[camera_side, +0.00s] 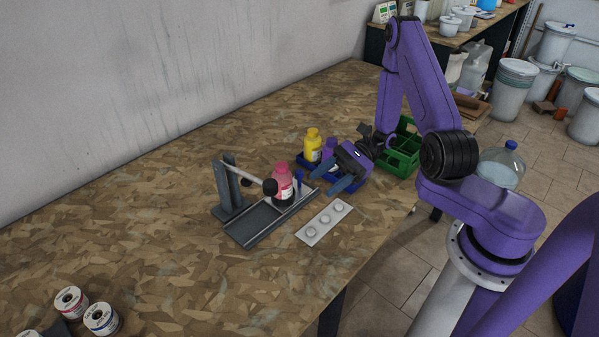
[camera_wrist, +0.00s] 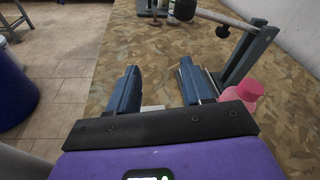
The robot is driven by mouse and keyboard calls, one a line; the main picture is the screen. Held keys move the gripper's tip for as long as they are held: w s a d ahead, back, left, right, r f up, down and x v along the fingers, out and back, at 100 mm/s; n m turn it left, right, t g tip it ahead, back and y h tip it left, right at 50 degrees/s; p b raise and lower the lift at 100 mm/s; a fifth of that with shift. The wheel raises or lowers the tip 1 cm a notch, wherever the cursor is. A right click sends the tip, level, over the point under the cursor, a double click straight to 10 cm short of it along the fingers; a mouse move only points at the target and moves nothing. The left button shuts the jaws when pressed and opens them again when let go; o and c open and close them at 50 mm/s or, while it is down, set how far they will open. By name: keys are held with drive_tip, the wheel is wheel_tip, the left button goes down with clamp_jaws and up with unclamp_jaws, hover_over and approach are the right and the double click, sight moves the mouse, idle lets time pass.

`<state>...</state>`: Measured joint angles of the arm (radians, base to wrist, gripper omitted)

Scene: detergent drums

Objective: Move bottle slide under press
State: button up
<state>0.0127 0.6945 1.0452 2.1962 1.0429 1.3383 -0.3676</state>
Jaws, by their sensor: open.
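The pink bottle (camera_side: 284,188) stands upright on the slide at the back right part of the press base (camera_side: 252,224). The press has a grey post (camera_side: 228,190) and a lever with a black knob (camera_side: 269,187), which shows in front of the bottle's left side. My gripper (camera_side: 330,190) is open and empty, with blue fingers, right of the bottle and apart from it. In the wrist view the fingers (camera_wrist: 160,88) are spread. The bottle (camera_wrist: 241,98) shows right of them, partly hidden by my gripper.
A pale plate with three round pieces (camera_side: 324,222) lies in front of my gripper. A blue tray (camera_side: 306,167) with a yellow bottle (camera_side: 313,147) and a purple bottle (camera_side: 329,149) is behind it. A green crate (camera_side: 403,160) stands at right. Spools (camera_side: 101,319) lie front left.

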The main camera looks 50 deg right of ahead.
drive_tip(key=d+f+m+t+h, duration=0.3)
drive_tip(key=d+f+m+t, duration=0.2)
drive_tip(key=m+t, duration=0.35)
drive_tip(key=m+t+h, duration=0.6)
drive_tip(key=m+h, duration=0.2)
approach(299, 171)
drive_tip(key=x, duration=1)
drive_tip(key=shift+d+f, duration=0.1)
drive_tip(key=shift+f, duration=0.05)
clamp_jaws()
